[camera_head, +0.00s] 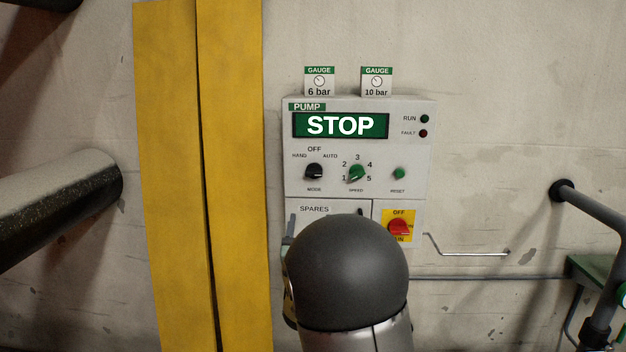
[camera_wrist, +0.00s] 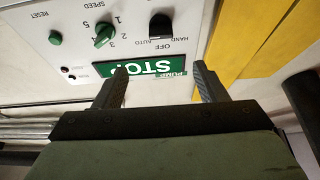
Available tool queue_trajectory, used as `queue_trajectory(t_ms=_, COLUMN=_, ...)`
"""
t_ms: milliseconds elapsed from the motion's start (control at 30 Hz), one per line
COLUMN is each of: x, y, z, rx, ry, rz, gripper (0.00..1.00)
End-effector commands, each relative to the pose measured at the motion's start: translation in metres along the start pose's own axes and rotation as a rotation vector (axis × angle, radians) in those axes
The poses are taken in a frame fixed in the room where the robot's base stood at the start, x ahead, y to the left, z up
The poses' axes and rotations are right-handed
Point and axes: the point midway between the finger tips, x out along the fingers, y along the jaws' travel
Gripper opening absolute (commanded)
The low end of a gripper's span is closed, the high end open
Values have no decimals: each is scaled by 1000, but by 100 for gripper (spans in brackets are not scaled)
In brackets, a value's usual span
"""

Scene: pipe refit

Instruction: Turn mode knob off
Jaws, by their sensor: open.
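The black mode knob (camera_head: 314,171) sits at the left of the pump panel (camera_head: 440,140), under the labels HAND, OFF and AUTO. I cannot tell for sure which label it points to. In the wrist view, turned upside down, the mode knob (camera_wrist: 160,27) shows near the top, beyond my fingertips. My gripper (camera_wrist: 159,68) is open and empty, its two fingers apart in front of the STOP display (camera_wrist: 140,69). The fingers do not visibly touch the knob.
The green speed knob (camera_head: 356,173) and green reset button (camera_head: 399,173) are right of the mode knob. A red switch (camera_head: 399,227) on yellow and a spares box (camera_head: 315,209) are below. Yellow posts (camera_head: 230,170) stand left; a grey pipe (camera_head: 595,205) is right.

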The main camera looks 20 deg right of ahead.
Motion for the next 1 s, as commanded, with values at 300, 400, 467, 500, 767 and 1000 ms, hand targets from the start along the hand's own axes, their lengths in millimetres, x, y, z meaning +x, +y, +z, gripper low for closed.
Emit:
queue_trajectory(t_ms=300, x=64, y=1, z=-3, rx=0, ry=-1, rz=1, gripper=65)
queue_trajectory(t_ms=400, x=86, y=0, z=-3, rx=-1, ry=-1, rz=0, gripper=65)
queue_trajectory(t_ms=467, x=99, y=1, z=-3, rx=-1, ry=-2, rz=0, gripper=65)
queue_trajectory(t_ms=500, x=108, y=1, z=-3, rx=-1, ry=-1, rz=0, gripper=65)
queue_trajectory(t_ms=767, x=151, y=0, z=-2, rx=1, ry=-3, rz=-1, gripper=65)
queue_trajectory(t_ms=1000, x=165, y=0, z=0, rx=2, ry=-3, rz=-1, gripper=65)
